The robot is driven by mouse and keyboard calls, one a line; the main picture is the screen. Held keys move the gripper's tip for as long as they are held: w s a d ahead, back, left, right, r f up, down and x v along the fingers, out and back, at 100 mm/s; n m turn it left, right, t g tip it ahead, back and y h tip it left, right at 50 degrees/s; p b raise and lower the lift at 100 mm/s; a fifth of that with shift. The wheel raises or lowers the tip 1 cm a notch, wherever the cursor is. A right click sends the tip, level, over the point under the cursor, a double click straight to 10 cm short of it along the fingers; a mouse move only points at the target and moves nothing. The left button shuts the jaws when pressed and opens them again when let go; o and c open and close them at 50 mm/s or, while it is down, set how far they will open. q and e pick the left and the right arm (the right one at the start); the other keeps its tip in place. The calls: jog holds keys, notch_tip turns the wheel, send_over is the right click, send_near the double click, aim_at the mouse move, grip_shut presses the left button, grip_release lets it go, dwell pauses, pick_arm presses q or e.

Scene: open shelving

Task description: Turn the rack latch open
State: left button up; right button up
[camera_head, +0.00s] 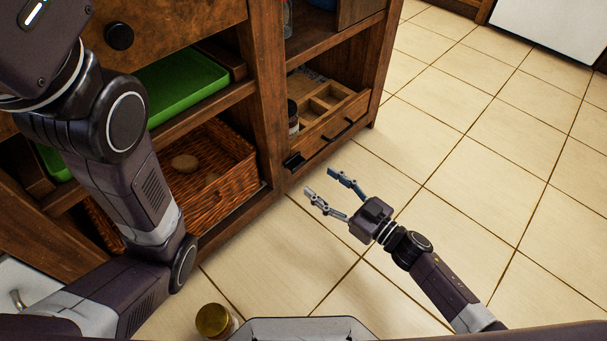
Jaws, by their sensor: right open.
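A wooden tray rack (318,145) with inner compartments sits on the lowest right shelf of the wooden shelving. A dark handle-like bar (337,131) is on its front. A small black fitting (293,160) sits at the rack's front left corner and may be the latch; its turn position is too small to tell. My right gripper (321,183) is open and empty, over the floor tiles just in front of the rack. Its fingertips point toward the black fitting and appear apart from it. My left arm crosses the left side; its gripper is out of view.
A wicker basket (226,178) with round items stands on the lower left shelf, under a green tray (188,82). A gold-lidded jar (213,321) is on the floor at the bottom. The tiled floor at right is clear.

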aim_at(300, 166)
jog(key=b+x, duration=0.3)
jog(key=x, duration=0.4)
jog(key=shift+w+a+b, duration=0.15)
jog(key=shift+a+b, duration=0.05)
jog(key=shift+b, duration=0.15)
jog(key=c, duration=1.2)
jog(key=shift+o, duration=0.2)
